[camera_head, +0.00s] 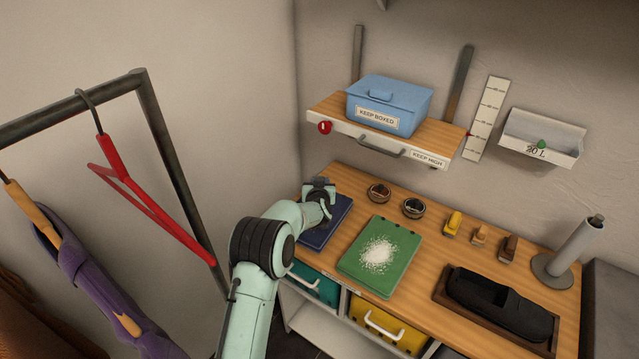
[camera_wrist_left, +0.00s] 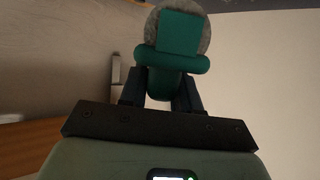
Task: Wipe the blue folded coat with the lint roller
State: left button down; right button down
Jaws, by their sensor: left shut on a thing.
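The blue folded coat (camera_head: 338,223) lies flat at the left end of the wooden worktop. My left gripper (camera_head: 321,192) is over its far part and hides some of it. In the left wrist view the fingers (camera_wrist_left: 160,88) are shut on the teal handle of the lint roller (camera_wrist_left: 180,38), whose grey fuzzy roll shows behind the teal part. Whether the roll touches the coat cannot be told. My right gripper is not in view.
A green folded garment (camera_head: 365,270) with white specks lies right of the coat. Two small round tins (camera_head: 413,208), several small brushes (camera_head: 480,234), a black item in a tray (camera_head: 500,300) and a grey roll stand (camera_head: 572,250) follow. A shelf (camera_head: 340,110) with a blue box (camera_head: 388,97) hangs above.

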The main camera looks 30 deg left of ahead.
pick_arm(q)
jog(key=shift+f+b, duration=0.3)
jog(key=shift+f, duration=0.7)
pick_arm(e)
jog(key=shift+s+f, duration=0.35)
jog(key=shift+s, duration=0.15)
